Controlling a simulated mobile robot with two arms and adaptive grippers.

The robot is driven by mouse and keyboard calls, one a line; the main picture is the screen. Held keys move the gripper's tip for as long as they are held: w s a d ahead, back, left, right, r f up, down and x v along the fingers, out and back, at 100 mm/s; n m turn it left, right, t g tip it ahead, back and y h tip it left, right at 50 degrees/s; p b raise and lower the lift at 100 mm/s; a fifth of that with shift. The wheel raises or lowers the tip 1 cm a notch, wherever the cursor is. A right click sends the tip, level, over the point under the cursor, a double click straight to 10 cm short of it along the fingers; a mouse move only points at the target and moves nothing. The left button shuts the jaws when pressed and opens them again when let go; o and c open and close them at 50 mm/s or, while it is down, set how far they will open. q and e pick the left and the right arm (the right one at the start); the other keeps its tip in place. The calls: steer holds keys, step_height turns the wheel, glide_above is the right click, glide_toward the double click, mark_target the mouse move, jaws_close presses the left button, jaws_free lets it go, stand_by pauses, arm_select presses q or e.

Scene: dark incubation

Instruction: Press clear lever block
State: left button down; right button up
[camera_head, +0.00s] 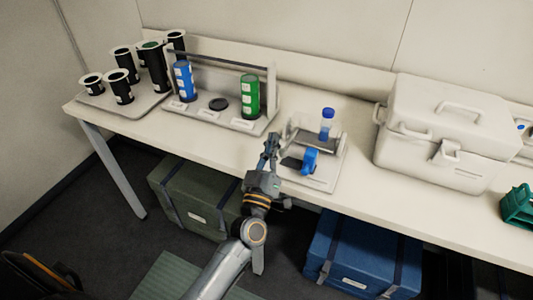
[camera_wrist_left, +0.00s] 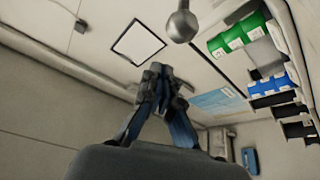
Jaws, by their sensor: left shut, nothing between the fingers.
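A small white-based device (camera_head: 322,182) stands near the front edge of the bench. It carries a blue part (camera_head: 310,161), a dark plate and a clear tube with a blue cap (camera_head: 327,124). I cannot tell for sure which part is the lever block. My left gripper (camera_head: 271,143) is shut and empty, just left of the device, over the bench front. In the left wrist view its fingertips (camera_wrist_left: 160,72) are together. A grey ball knob on a rod (camera_wrist_left: 182,26) shows beyond them, apart from the fingers. My right gripper is not in view.
A rack with a blue cylinder (camera_head: 184,82) and a green cylinder (camera_head: 250,97) stands behind left. A tray (camera_head: 148,106) of black canisters is at far left. A white cooler box (camera_head: 440,125) stands right of the device. Green and blue cases lie under the bench.

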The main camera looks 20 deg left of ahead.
arm_select(q)
steer(key=shift+d+f, duration=0.35)
steer(key=shift+f, duration=0.45)
steer(key=shift+d+f, duration=0.3)
steer(key=shift+f, duration=0.45)
steer(key=shift+s, duration=0.1)
steer(key=f+t+b, duration=0.1)
steer(key=f+b, duration=0.1)
steer(key=b, duration=0.3)
steer(key=f+t+b, duration=0.1)
steer(key=f+b, duration=0.1)
steer(key=b, duration=0.4)
steer(key=shift+s+f+n, duration=0.2)
steer(key=shift+f+n, duration=0.1)
steer(key=shift+f, duration=0.1)
steer(key=shift+f+t+y+b, duration=0.3)
steer(key=shift+f+b, duration=0.25)
steer(key=shift+f, duration=0.15)
